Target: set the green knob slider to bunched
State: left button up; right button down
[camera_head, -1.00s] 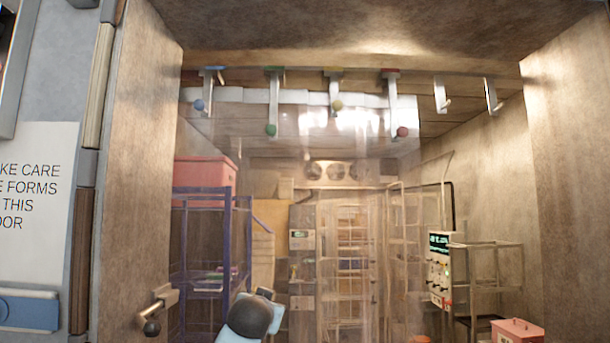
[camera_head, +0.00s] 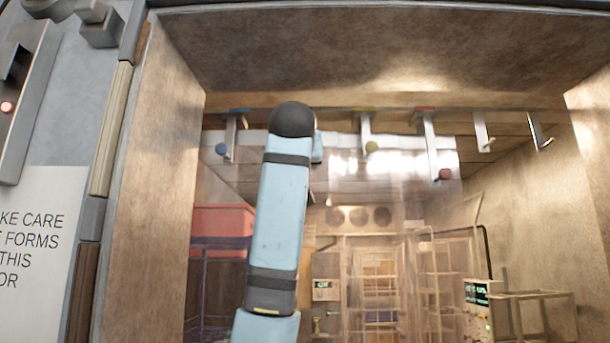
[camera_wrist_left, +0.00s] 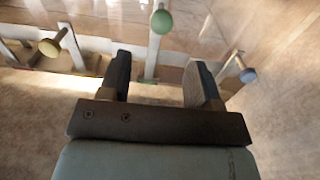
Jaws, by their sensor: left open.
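The green knob (camera_wrist_left: 161,20) stands on a pale vertical hanger bar (camera_wrist_left: 153,58) at the top middle of the left wrist view. In the head view my left arm covers it. My left gripper (camera_wrist_left: 158,68) is open and empty, its two fingers on either side of the green slider's bar, with the knob beyond the fingertips in the picture. I cannot tell whether the fingers touch the bar. In the head view my left arm's links hide the gripper. My right gripper is not in view.
A blue knob (camera_head: 221,149) hangs left of my arm, and yellow (camera_head: 372,147) and red (camera_head: 445,174) knobs hang to its right. Two plain hooks (camera_head: 483,132) follow. Clear strip curtain hangs below the rail (camera_head: 390,107). Side walls frame the opening; shelves stand behind.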

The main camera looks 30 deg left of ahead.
pick_arm(q)
jog(key=p+x, duration=0.3)
jog(key=x, duration=0.7)
jog(key=shift+w+a+r+p, duration=0.1)
jog(key=shift+a+p, duration=0.15)
jog(key=shift+p, duration=0.15)
jog(key=shift+w+a, duration=0.25)
jog(key=shift+w, duration=0.3)
jog(key=shift+w+a, duration=0.1)
jog(key=shift+a, duration=0.05)
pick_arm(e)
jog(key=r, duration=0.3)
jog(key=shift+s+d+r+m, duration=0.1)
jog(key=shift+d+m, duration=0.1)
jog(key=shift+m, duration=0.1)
pick_arm(q)
jog(key=shift+c, duration=0.3)
